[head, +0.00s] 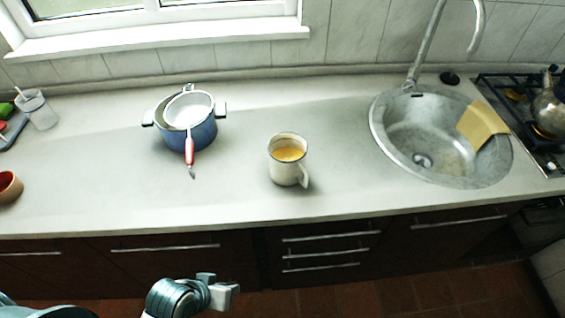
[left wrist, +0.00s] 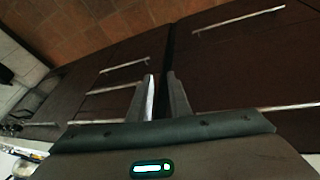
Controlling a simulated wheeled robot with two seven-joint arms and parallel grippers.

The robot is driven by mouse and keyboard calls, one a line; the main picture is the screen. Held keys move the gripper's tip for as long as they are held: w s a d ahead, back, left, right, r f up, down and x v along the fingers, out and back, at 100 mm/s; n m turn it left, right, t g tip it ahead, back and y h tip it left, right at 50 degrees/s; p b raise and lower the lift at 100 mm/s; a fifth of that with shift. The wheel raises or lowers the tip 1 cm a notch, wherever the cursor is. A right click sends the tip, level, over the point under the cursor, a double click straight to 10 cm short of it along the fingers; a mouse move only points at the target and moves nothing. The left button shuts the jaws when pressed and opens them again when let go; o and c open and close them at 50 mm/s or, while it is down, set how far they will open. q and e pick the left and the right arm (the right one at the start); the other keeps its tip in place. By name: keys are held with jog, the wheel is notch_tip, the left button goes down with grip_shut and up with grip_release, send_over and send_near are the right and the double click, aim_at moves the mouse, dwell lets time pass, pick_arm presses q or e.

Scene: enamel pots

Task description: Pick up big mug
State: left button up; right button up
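The big mug (head: 284,170) is white with a dark rim and stands upright on the counter, holding something yellow-orange. Its handle faces the front right. My left gripper (head: 222,290) is below and in front of the counter edge, left of the mug and well apart from it. In the left wrist view, its two fingers (left wrist: 162,98) stand apart with nothing between them, facing dark cabinet fronts. The mug is out of the left wrist view. My right gripper is in neither view.
A blue pot (head: 199,136) with a red-handled strainer (head: 189,110) stands left of the mug. A round metal sink (head: 440,165) with a yellow cloth (head: 483,124) is to the right, beside the stove (head: 540,140). The counter (head: 235,190) around the mug is clear.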

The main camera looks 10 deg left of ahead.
pick_arm(q)
jog(key=w+d+r+n+t+h, duration=0.4)
jog(key=w+d+r+n+h, duration=0.35)
jog(key=d+r+n, duration=0.4)
jog(key=n+t, duration=0.6)
jog(key=n, duration=1.1)
send_near(306, 181)
jog(key=shift+s+a+f+h, duration=0.15)
jog(key=shift+s+a+h, duration=0.05)
jog(key=shift+s+a, duration=0.4)
jog(key=shift+s+a+f+h, duration=0.15)
jog(key=shift+s+a, duration=0.4)
jog(key=shift+w+d, duration=0.1)
jog(key=p+x, duration=0.3)
jog(key=x, duration=0.8)
jog(key=shift+r+p, duration=0.2)
jog(key=shift+p, duration=0.15)
jog(key=shift+w+d+f, duration=0.1)
jog(key=shift+w+d, duration=0.2)
jog(key=shift+w, duration=0.1)
